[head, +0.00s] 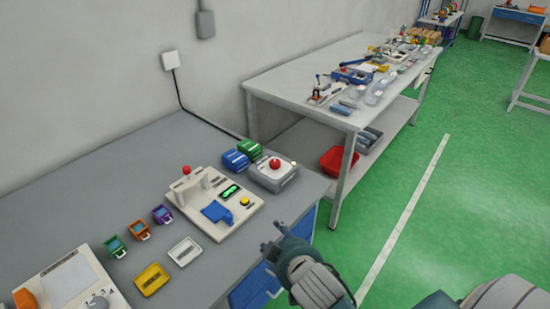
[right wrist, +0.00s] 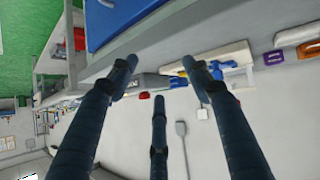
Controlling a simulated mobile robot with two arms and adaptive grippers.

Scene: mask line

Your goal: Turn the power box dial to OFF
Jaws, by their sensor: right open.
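The power box (head: 272,176) is a light grey box near the right end of the grey table. Its round red dial (head: 275,163) is on top; the dial's pointing direction is too small to read. My right gripper (head: 273,236) is open and empty, in front of the table edge, nearer to me than the power box and apart from it. In the right wrist view its fingers (right wrist: 160,68) are spread, with a grey box (right wrist: 150,82) and a red knob (right wrist: 143,95) showing between them. My left gripper is not in view.
A beige fixture (head: 240,222) with blue and green parts stands beside the power box. Blue and green boxes (head: 241,151) sit behind it. Small coloured trays (head: 151,279) lie to the left. A second table (head: 300,75) stands beyond, with green floor to the right.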

